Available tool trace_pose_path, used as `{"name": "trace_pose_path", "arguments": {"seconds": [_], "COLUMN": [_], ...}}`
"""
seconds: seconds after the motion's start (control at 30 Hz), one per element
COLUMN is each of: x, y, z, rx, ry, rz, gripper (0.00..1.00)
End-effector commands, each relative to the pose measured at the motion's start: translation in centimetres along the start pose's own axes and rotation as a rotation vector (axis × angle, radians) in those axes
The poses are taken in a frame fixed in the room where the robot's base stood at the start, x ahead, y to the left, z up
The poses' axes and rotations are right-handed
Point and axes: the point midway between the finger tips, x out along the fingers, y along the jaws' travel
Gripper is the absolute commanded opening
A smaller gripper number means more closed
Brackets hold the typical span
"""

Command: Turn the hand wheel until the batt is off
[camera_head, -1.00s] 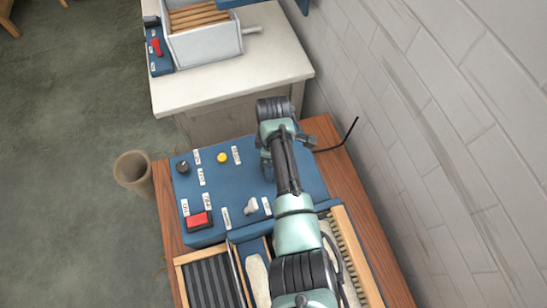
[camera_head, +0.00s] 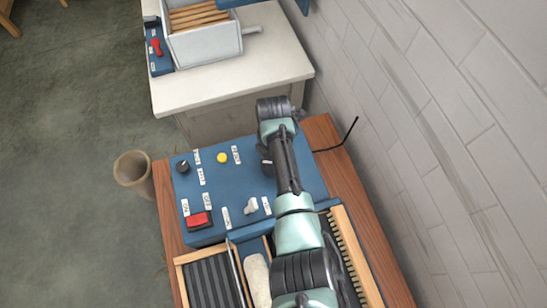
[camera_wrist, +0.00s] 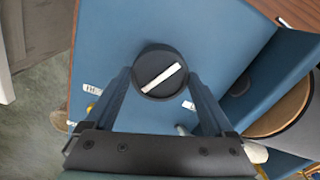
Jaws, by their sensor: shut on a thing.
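In the wrist view a round black knob (camera_wrist: 158,72) with a white bar across its face stands on the blue panel. My gripper (camera_wrist: 160,78) is shut on this knob, with one finger on each side. The white bar slants up to the right. In the head view my arm hides the knob and most of my gripper. A cream strip of wool (camera_head: 257,280), which may be the batt, lies beside the dark ridged part at the bottom. No other hand wheel can be made out.
The blue panel (camera_head: 215,190) carries a black dial (camera_head: 183,166), a yellow button (camera_head: 222,158), a red switch (camera_head: 198,220) and a white lever (camera_head: 250,205). A brick wall (camera_head: 430,120) stands close on the right. A bin (camera_head: 133,175) stands at left.

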Motion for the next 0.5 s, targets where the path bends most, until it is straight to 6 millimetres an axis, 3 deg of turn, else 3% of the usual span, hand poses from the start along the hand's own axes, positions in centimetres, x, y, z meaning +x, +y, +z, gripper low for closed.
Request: {"name": "trace_pose_path", "arguments": {"seconds": [0.5], "x": [-0.18], "y": [0.16], "z": [0.04], "rx": [-0.183], "ry": [-0.001], "rz": [0.004], "gripper": [0.32]}}
